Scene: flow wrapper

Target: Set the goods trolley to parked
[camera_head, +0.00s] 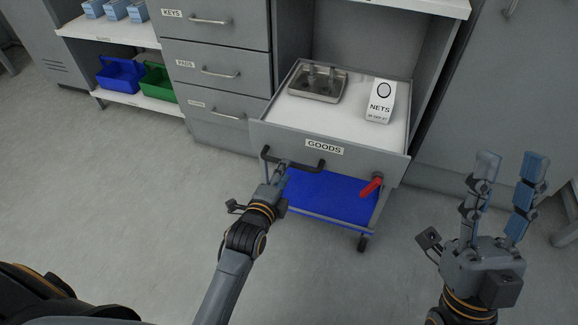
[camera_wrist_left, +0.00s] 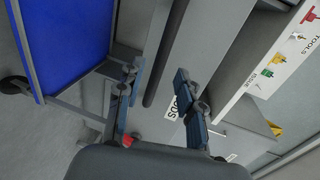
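The goods trolley (camera_head: 328,149) is grey with a "GOODS" label, a white top and a blue lower shelf (camera_head: 330,197). It stands partly in a bay between grey cabinets. A black bar handle (camera_head: 305,165) runs along its front, and a red lever (camera_head: 371,187) slants at the front right. My left gripper (camera_head: 280,168) is at the handle's left part. In the left wrist view its fingers (camera_wrist_left: 155,78) are apart, with the dark handle bar (camera_wrist_left: 164,55) showing between them; contact cannot be told. My right gripper (camera_head: 507,165) is open and empty, right of the trolley.
A metal tray (camera_head: 318,91) and a white "NETS" carton (camera_head: 380,101) stand on the trolley top. Drawers (camera_head: 213,75) are to its left, and a shelf (camera_head: 140,101) holds blue and green bins. Grey floor (camera_head: 100,200) in front and left is clear.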

